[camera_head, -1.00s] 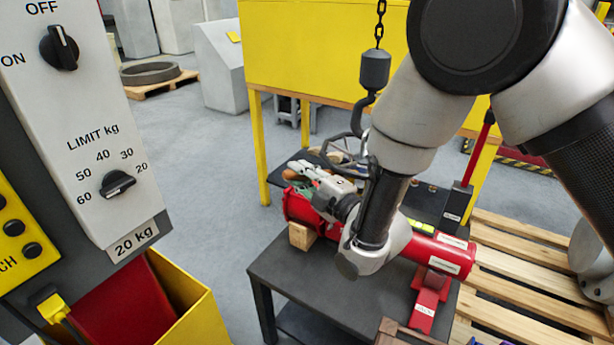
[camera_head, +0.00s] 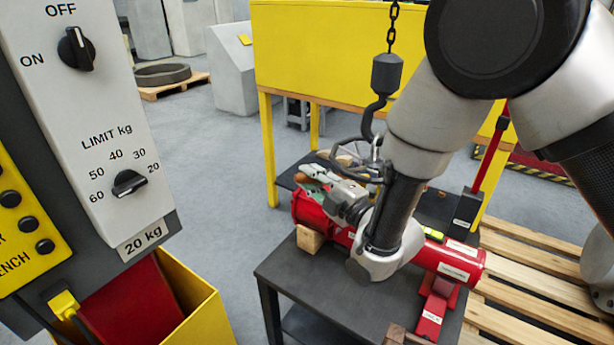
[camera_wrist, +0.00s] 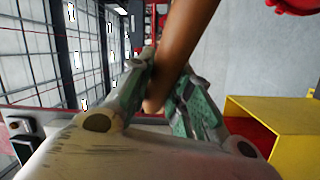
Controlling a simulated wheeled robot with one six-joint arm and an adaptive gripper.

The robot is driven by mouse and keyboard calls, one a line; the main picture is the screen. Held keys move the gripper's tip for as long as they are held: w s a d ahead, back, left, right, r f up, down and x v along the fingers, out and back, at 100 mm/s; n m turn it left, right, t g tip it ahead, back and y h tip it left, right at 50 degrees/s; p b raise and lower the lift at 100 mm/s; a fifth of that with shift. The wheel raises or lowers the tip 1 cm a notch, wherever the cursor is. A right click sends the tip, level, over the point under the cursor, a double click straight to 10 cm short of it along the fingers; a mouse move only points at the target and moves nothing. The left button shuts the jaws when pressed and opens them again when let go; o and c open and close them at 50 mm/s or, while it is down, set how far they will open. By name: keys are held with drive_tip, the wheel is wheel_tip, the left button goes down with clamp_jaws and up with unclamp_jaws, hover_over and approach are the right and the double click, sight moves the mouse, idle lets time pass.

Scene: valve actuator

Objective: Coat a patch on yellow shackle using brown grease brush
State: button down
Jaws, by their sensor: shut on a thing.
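My gripper (camera_head: 312,176) is above the left end of the red actuator cylinder on the dark bench in the head view. In the wrist view its green-padded fingers (camera_wrist: 160,92) are shut on a brown handle (camera_wrist: 187,42), which I take for the brown grease brush. The handle runs up and right out of that picture, and its bristles do not show. A bit of brown also shows at the fingers in the head view (camera_head: 303,179). I cannot make out the yellow shackle in either view.
A dark hoist hook (camera_head: 378,108) hangs on a chain close behind my arm. The red actuator cylinder (camera_head: 452,262) lies on the bench (camera_head: 296,272) beside a wooden block (camera_head: 309,239). The control panel (camera_head: 95,130) fills the left side.

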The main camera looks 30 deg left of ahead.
drive_tip(key=a, duration=0.3)
drive_tip(key=shift+a, duration=0.15)
idle(1.2)
drive_tip(key=s, duration=0.6)
drive_tip(key=shift+a, duration=0.2)
drive_tip(key=shift+s+a, duration=0.15)
drive_tip(key=shift+s, duration=1.35)
